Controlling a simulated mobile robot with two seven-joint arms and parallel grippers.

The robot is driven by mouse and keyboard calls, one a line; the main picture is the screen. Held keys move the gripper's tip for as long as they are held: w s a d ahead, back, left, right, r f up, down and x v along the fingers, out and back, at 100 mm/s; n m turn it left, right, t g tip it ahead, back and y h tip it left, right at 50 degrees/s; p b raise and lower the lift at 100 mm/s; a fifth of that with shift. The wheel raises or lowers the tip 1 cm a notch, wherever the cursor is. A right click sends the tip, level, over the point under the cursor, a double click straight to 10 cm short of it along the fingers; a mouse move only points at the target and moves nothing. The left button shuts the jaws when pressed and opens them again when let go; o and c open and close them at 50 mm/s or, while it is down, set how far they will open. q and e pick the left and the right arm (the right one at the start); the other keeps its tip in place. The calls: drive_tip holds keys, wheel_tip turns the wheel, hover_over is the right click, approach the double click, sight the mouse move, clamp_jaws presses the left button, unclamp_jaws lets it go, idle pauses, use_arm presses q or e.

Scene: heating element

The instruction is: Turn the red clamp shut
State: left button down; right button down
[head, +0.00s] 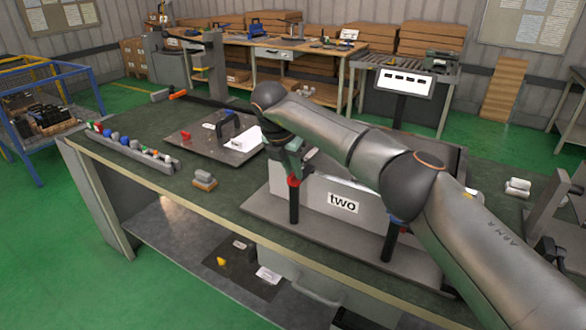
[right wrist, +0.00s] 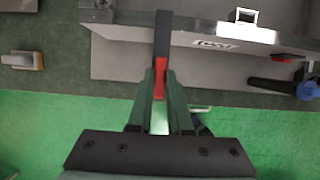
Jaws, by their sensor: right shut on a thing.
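The red clamp (head: 293,182) is at the left end of the grey fixture marked "two" (head: 370,213); its dark bar stands upright in the head view. In the right wrist view the red part (right wrist: 160,80) lies between my green fingers, with the dark bar (right wrist: 163,35) reaching past them. My right gripper (head: 292,166) is shut on the clamp from above; its fingers show in the right wrist view (right wrist: 160,88). The fingers hide part of the red piece. My left gripper is not in view.
A blue clamp (head: 393,221) stands at the fixture's right end, below my arm. A dark plate (head: 190,147) with small parts, a row of coloured pieces (head: 135,147) and a small block (head: 205,180) lie on the green bench to the left. Bare bench lies between them.

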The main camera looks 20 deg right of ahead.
drive_tip(key=shift+r, duration=0.1)
idle(0.4)
drive_tip(key=c, duration=0.8)
unclamp_jaws()
drive_tip(key=shift+c, duration=0.2)
drive_tip(key=b+v, duration=0.1)
drive_tip(key=v, duration=1.1)
drive_tip(key=shift+a+r, duration=0.15)
drive_tip(key=shift+r, duration=0.05)
